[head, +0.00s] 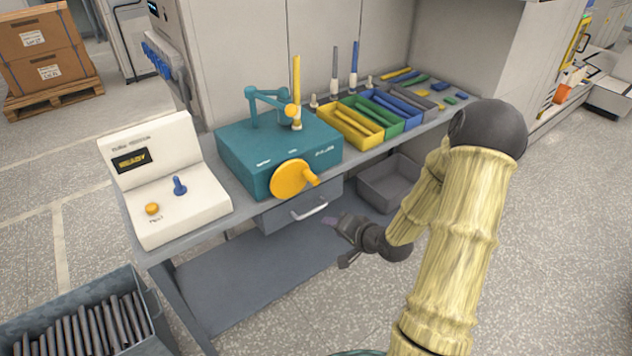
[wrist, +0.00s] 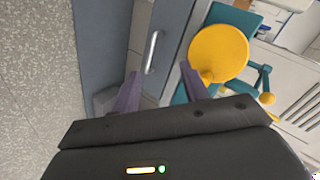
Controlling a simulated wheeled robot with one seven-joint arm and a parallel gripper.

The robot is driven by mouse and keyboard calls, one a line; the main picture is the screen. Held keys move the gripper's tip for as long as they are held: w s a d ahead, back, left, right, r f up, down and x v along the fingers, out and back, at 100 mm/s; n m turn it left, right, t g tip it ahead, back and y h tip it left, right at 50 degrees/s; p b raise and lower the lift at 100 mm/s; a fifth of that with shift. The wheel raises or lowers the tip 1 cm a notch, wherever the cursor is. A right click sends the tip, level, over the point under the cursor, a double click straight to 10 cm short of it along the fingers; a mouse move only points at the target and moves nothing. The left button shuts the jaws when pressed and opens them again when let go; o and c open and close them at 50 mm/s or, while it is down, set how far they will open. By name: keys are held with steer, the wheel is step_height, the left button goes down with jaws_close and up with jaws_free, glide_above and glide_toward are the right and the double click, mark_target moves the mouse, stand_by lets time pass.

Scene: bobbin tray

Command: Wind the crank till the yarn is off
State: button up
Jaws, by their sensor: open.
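A teal winding box (head: 262,152) stands on the bench with a yellow crank disc (head: 290,180) on its front face; a yellow knob (head: 312,177) sticks out from the disc. A yellow bobbin (head: 296,88) stands upright on top beside a teal guide arm (head: 262,97). My gripper (head: 340,243) is open and empty, below and to the right of the crank, apart from it. In the wrist view, the crank disc (wrist: 219,53) is ahead and right of centre, with its knob (wrist: 208,75) near the right fingertip. The space between my fingers (wrist: 160,80) shows the drawer front.
A white control panel (head: 175,185) with a lit display, a blue lever and a yellow button stands left of the box. Yellow, green and blue trays (head: 352,139) hold bobbins at right. A drawer handle (head: 309,211) juts out below the crank. A grey bin (head: 392,184) sits beneath the bench.

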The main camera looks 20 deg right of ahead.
steer(key=s+a+r+n+g+h, duration=0.2)
steer(key=s+a+r+n+g, duration=0.2)
steer(key=s, duration=0.4)
steer(key=s+a+r+n+g+h, duration=0.2)
steer(key=s+a+r+n+g, duration=0.2)
steer(key=s, duration=0.4)
step_height(320, 180, up, 2)
steer(key=shift+a+r+n, duration=0.15)
steer(key=shift+a+n, duration=0.15)
steer(key=shift+a, duration=0.35)
steer(key=shift+c, duration=0.3)
steer(key=shift+c, duration=0.7)
steer(key=shift+w+a, duration=0.1)
steer(key=shift+w, duration=0.05)
